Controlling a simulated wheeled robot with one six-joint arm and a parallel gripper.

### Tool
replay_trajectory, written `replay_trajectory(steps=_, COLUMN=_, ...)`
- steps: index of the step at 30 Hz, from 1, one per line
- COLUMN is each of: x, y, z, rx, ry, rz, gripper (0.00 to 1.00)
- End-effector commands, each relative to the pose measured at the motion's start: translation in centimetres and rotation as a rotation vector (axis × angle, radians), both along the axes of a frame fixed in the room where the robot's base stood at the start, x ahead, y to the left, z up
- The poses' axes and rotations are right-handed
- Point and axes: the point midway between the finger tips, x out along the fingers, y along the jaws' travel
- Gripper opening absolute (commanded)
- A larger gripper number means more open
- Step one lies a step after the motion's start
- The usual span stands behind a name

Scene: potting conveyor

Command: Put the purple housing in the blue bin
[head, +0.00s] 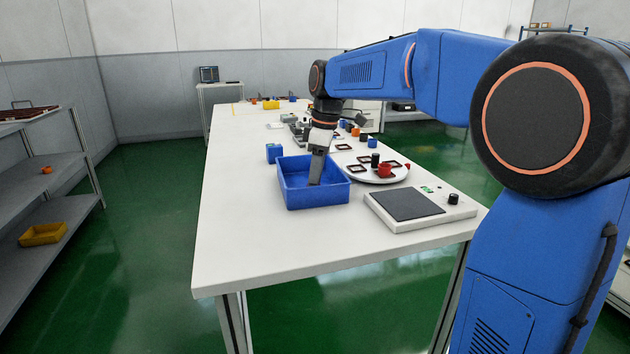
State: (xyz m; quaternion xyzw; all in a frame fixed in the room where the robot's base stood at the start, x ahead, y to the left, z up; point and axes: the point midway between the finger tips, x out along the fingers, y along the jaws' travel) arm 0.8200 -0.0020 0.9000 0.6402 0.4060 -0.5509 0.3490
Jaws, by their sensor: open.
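The blue bin (318,196) stands on the white table, open at the top. My gripper (315,181) points straight down over the bin, with its fingertips below the level of the bin's far rim in the picture. The gap between the fingers is too small to see, and I see nothing held in them. I cannot make out a purple housing anywhere. Part of the bin's inside is hidden by its front wall and my gripper.
A blue block (273,153) stands behind the bin at left. A round white plate (358,176) with a red part (384,170) and dark frames is to the right. A flat device with a dark pad (408,204) is at front right. The table's front left (235,235) is clear.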

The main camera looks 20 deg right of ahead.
Motion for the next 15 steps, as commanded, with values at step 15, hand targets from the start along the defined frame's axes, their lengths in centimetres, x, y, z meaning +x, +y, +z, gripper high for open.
replay_trajectory(steps=15, x=-0.4, y=-1.0, z=7.6, rx=0.000, ry=-0.004, rz=-0.001, gripper=0.48)
